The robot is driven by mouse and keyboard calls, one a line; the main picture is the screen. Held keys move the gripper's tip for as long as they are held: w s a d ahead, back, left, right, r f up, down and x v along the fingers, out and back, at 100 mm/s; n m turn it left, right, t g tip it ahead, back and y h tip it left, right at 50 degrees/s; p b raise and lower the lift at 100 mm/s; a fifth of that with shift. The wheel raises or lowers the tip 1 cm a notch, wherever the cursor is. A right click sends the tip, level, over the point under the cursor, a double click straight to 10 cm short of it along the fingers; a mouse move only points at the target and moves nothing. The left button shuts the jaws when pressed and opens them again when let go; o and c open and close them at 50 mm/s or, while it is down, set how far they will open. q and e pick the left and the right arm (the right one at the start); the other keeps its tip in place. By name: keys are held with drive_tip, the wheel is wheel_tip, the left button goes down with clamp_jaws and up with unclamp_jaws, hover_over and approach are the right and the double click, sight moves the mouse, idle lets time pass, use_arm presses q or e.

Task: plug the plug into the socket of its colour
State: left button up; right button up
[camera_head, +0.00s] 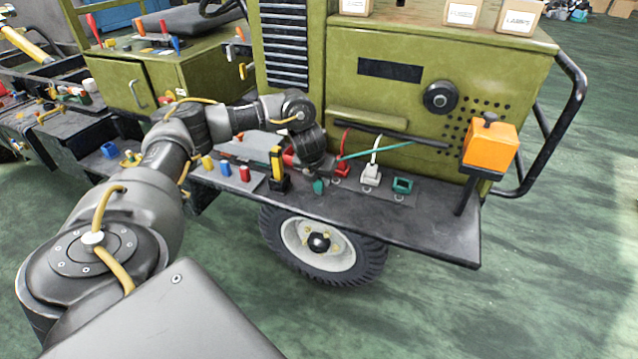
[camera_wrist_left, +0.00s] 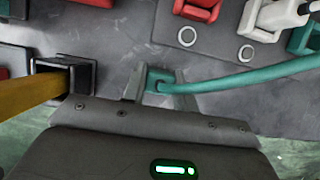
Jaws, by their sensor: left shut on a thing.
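My left gripper (camera_head: 320,176) is shut on the teal plug (camera_head: 319,187), low over the front edge of the vehicle's ledge. In the left wrist view the teal plug (camera_wrist_left: 159,77) sits between the two fingers, with its teal cable (camera_wrist_left: 240,77) running off to the right. In the head view the cable (camera_head: 375,150) rises to the right toward the green panel. The teal socket (camera_head: 403,185) stands on the ledge to the right of the gripper, apart from the plug; it shows at the right edge of the left wrist view (camera_wrist_left: 304,38). My right gripper is not in view.
A white plug (camera_head: 371,174) and a red plug (camera_head: 341,168) stand at the ledge between gripper and teal socket. A yellow piece (camera_head: 277,160) stands in a black holder left of the gripper. An orange box (camera_head: 490,147) on a post is at the right.

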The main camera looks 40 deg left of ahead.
use_arm(q)
drive_tip(key=shift+r, duration=0.1)
drive_tip(key=shift+r, duration=0.55)
drive_tip(key=r, duration=0.3)
drive_tip(key=shift+s+d, duration=0.15)
drive_tip(key=shift+d, duration=0.05)
drive_tip(key=s+d+r+p, duration=0.6)
drive_tip(key=s+d+r, duration=0.3)
drive_tip(key=s, duration=0.2)
drive_tip(key=s+d+r+n+g, duration=0.1)
drive_tip(key=d+n+g, duration=0.2)
drive_tip(key=n, duration=0.7)
drive_tip(key=d+r+n+g+h, duration=0.1)
drive_tip(key=d+r+n+g, duration=0.1)
drive_tip(key=d+n, duration=0.5)
drive_tip(key=s+d+r+n+g, duration=0.1)
drive_tip(key=d+n, duration=0.5)
drive_tip(key=n, duration=0.9)
drive_tip(key=r+g, duration=0.1)
drive_tip(key=g, duration=0.1)
drive_tip(key=shift+s+r+g, duration=0.15)
drive_tip(key=shift+s+g, duration=0.2)
drive_tip(key=shift+g, duration=0.05)
